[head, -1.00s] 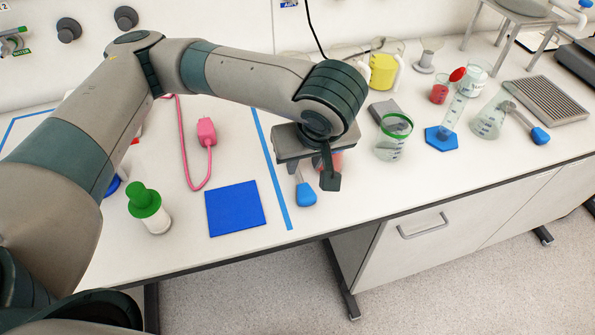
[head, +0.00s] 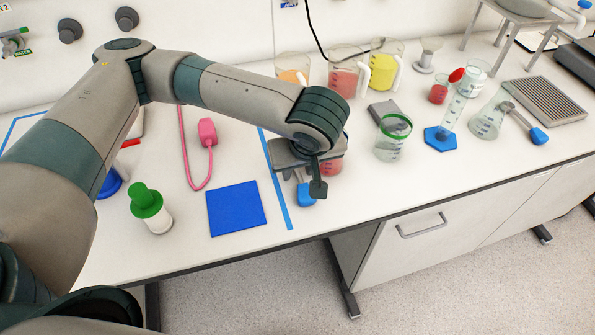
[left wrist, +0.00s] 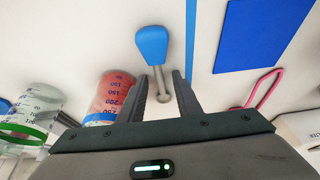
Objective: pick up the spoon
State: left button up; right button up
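A spoon with a blue handle (head: 306,196) lies on the white bench, partly hidden by my left gripper in the head view. In the left wrist view its blue handle (left wrist: 152,45) points up and its thin metal shaft runs down between my fingers. My left gripper (left wrist: 162,82) is open, with one finger on each side of the shaft; I cannot tell whether either touches it. In the head view the left gripper (head: 309,184) hangs over the spoon. A second blue-handled utensil (head: 539,136) lies by a flask at the right. My right gripper is not in view.
A beaker of red liquid (left wrist: 108,98) stands close beside the left gripper. A blue square mat (head: 237,208), blue tape (head: 278,198) and a pink cable (head: 184,150) lie to the left. A green-rimmed beaker (head: 393,140) stands to the right.

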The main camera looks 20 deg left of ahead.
aim_at(299, 173)
pick_arm(q)
grip_shut()
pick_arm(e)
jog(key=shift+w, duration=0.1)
pick_arm(q)
jog(key=shift+r, duration=0.15)
